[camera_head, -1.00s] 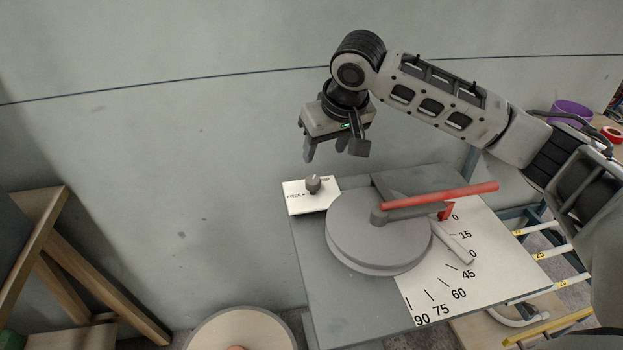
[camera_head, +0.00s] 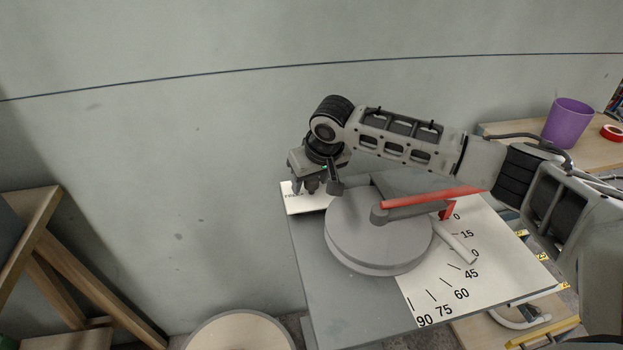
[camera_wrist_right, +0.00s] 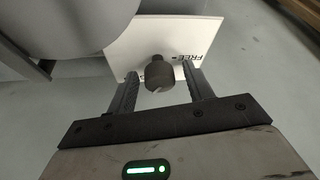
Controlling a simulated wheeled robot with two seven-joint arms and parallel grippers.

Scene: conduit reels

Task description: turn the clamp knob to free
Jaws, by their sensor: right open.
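The dark clamp knob (camera_wrist_right: 158,73) stands on a white label plate (camera_wrist_right: 200,38) marked FREE in the right wrist view. My right gripper (camera_wrist_right: 160,82) is open, with one finger on each side of the knob and a gap showing beside it. In the head view my right gripper (camera_head: 318,188) is low over the label plate (camera_head: 303,204) at the bench's back left corner and hides the knob. I cannot tell from here how far the fingertips reach down along the knob. My left gripper is not in view.
The round grey bending disc (camera_head: 375,235) stands right of the label plate, with a red-handled lever (camera_head: 430,197) across it. An angle scale (camera_head: 450,290) lies on the bench. A purple bucket (camera_head: 568,122) stands on a wooden table at the back right.

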